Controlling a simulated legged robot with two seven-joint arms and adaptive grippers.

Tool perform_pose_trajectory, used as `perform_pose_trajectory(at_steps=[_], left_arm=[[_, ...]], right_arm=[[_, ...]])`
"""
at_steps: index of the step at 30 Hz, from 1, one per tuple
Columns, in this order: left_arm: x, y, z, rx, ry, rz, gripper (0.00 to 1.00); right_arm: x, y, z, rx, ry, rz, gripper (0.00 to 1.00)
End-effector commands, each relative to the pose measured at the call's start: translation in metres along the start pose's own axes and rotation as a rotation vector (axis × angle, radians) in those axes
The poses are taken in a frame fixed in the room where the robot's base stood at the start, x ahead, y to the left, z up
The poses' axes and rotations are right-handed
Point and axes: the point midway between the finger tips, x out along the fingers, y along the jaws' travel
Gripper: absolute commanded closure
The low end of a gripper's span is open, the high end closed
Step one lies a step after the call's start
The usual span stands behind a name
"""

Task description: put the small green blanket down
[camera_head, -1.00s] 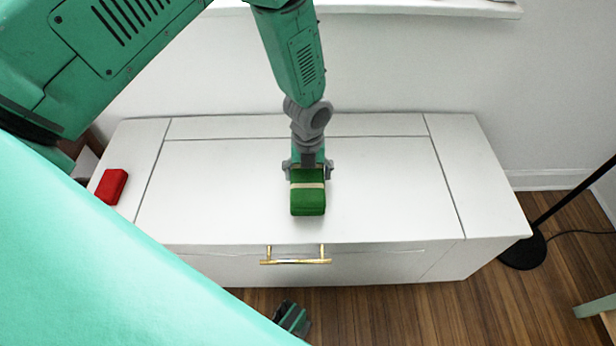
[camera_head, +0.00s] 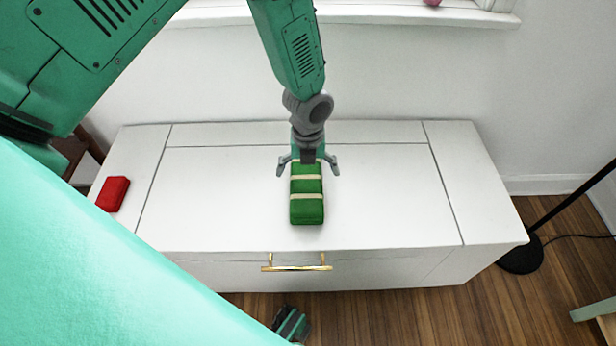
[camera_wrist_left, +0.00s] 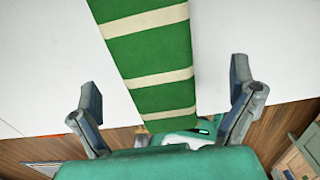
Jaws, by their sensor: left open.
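The small green blanket (camera_head: 307,208), a folded block with pale bands, lies on the white cabinet top (camera_head: 380,200) near its front edge. My left gripper (camera_head: 308,170) is open at the blanket's far end, with its fingers spread to either side. In the left wrist view the blanket (camera_wrist_left: 153,50) runs between the two open fingers (camera_wrist_left: 165,112), with a gap on each side. Neither finger touches it there.
A red block (camera_head: 113,194) lies at the cabinet's left end. A brass handle (camera_head: 297,267) is on the cabinet front. A black lamp stand (camera_head: 522,255) is on the wooden floor to the right. The cabinet top right of the blanket is clear.

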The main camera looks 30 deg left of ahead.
Motion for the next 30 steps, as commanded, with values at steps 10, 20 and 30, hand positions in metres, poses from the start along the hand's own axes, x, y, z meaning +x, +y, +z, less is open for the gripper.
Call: perform_pose_trajectory(at_steps=[10,20,30], left_arm=[[-0.06,0.0,0.0,0.0,0.001,0.0,0.0],[-0.065,0.0,0.0,-0.001,0.001,0.001,0.0],[-0.064,0.001,-0.001,-0.01,0.002,0.0,0.0]], right_arm=[[-0.023,0.0,-0.001,0.0,0.0,0.0,0.6],[-0.024,0.0,-0.001,0.0,0.0,0.0,0.6],[-0.024,0.0,-0.001,0.0,0.0,0.0,0.6]])
